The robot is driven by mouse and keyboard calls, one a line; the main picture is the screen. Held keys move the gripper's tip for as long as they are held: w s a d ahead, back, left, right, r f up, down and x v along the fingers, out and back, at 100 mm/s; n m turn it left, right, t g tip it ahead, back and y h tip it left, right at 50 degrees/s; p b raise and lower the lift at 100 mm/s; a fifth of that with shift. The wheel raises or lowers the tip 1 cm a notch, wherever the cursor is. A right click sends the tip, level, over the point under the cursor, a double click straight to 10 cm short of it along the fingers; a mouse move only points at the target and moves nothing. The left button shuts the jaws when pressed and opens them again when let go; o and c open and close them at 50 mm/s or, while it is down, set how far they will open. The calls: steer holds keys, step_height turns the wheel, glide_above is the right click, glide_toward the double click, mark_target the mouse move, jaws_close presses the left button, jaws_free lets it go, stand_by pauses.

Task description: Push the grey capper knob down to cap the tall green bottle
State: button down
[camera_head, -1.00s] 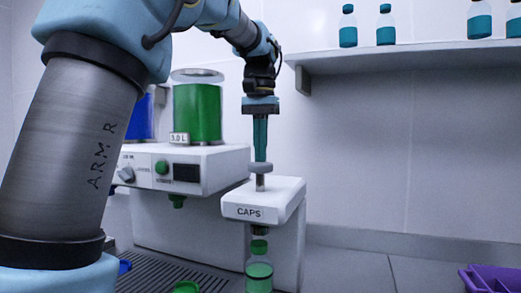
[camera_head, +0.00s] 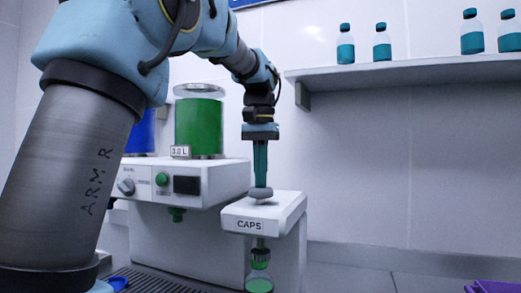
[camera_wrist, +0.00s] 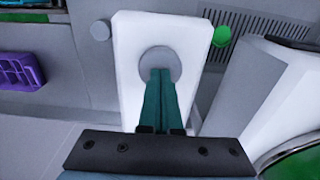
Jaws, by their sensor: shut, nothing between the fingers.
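The grey capper knob (camera_head: 260,193) sits low, close to the top of the white CAPS unit (camera_head: 283,213). My gripper (camera_head: 260,184) is shut and empty, pointing down with its fingertips on the knob. In the wrist view the gripper (camera_wrist: 159,72) overlaps the round knob (camera_wrist: 158,59). Under the capper the tall green bottle (camera_head: 259,283) stands upright, cut off by the bottom edge of the picture. A green cap (camera_head: 260,262) shows at its neck, below the capper's rod. Whether the cap is fully seated I cannot tell.
A white dispenser (camera_head: 187,183) with a green tank (camera_head: 199,126) stands left of the capper. Bottles line a wall shelf (camera_head: 400,71) at upper right. A purple crate (camera_head: 490,287) is at lower right. The space right of the capper is clear.

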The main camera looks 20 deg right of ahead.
step_height(320, 180, up, 4)
steer(key=p, duration=0.5)
steer(key=shift+r+p, duration=0.25)
steer(key=shift+p, duration=0.05)
step_height(320, 180, up, 10)
steer(key=shift+f+b, duration=0.25)
steer(key=shift+b, duration=0.15)
